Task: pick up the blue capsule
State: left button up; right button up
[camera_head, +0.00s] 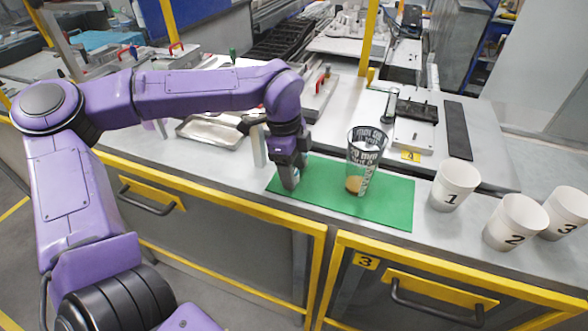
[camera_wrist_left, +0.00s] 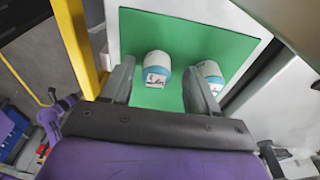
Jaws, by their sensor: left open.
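My left gripper (camera_head: 289,178) points down over the left end of the green mat (camera_head: 390,208). In the left wrist view its fingers (camera_wrist_left: 158,72) are open and empty. A small white capsule with a blue lower part and dark print (camera_wrist_left: 156,70) lies on the mat between the fingertips, a little beyond them. A second white-and-blue capsule (camera_wrist_left: 208,76) lies to the right, partly hidden by the right finger. Which one is the blue capsule I cannot tell. In the head view I cannot make out either capsule near my gripper. My right gripper is not in view.
A tall printed glass (camera_head: 366,150) with brown contents stands on the mat, right of my gripper. White cups numbered 1 (camera_head: 454,184), 2 (camera_head: 514,222) and 3 (camera_head: 566,212) stand further right. A metal tray (camera_head: 205,130) lies left. Yellow-edged drawers are below the counter.

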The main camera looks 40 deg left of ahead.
pick_arm(q)
jog(key=shift+s+f, duration=0.15)
jog(key=shift+f, duration=0.1)
jog(key=shift+s, duration=0.25)
jog(key=shift+w, duration=0.25)
jog(key=c, duration=1.1)
jog(key=shift+s, duration=0.1)
jog(key=shift+r, duration=0.1)
jog(key=shift+r, duration=0.2)
notch_tip(320, 180, up, 3)
jog(key=shift+f+b, duration=0.15)
jog(key=shift+b, duration=0.3)
jog(key=s+d+r+b, duration=0.4)
jog(key=s+r, duration=0.5)
jog(key=s, duration=0.4)
jog(key=shift+s+d+r+b, duration=0.15)
jog(key=shift+r+b, duration=0.25)
jog(key=shift+b, duration=0.2)
